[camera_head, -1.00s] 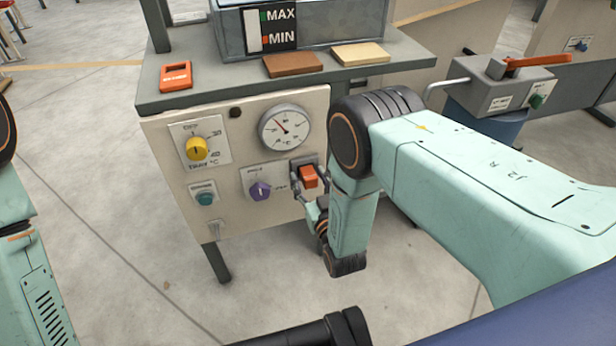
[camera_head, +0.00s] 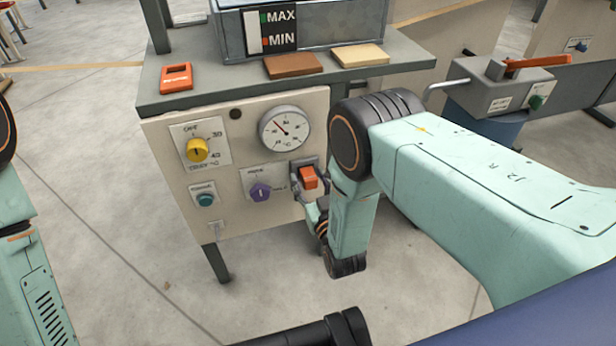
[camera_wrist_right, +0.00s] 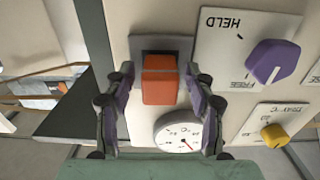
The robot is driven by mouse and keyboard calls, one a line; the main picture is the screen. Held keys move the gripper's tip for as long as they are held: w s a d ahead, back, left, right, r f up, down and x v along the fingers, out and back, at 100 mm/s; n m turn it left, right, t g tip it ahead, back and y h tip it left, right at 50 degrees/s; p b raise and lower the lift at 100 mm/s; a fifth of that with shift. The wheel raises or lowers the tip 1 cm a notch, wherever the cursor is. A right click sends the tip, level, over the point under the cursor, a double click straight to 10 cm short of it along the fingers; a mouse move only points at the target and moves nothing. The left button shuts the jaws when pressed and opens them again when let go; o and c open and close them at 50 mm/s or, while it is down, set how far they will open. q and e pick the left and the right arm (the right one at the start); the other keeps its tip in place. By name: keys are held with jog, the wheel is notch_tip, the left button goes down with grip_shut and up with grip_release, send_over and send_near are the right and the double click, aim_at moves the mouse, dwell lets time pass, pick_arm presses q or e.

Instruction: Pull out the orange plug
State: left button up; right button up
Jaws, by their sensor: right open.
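The orange plug (camera_head: 308,177) sits in a dark socket on the front panel, at the panel's right side. It also shows in the right wrist view (camera_wrist_right: 160,85), upright in the socket plate. My right gripper (camera_head: 310,188) is at the plug, with its jaws open. In the right wrist view its fingers (camera_wrist_right: 162,88) stand on both sides of the plug, with a visible gap on each side. Part of my left arm shows at the left edge of the head view; its gripper is out of view.
The panel (camera_head: 225,120) carries a yellow knob (camera_head: 197,150), a purple knob (camera_head: 261,191), a teal button (camera_head: 205,199) and a round gauge (camera_head: 285,129) above the plug. An orange device (camera_head: 176,78) and two blocks lie on the shelf above. Floor in front is clear.

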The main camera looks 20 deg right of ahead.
aim_at(312, 186)
jog(key=shift+c, duration=0.3)
grip_shut()
dwell(0.3)
jog(key=shift+s+d+p, duration=0.1)
jog(key=shift+s+p, duration=1.4)
jog(key=shift+s, duration=1.45)
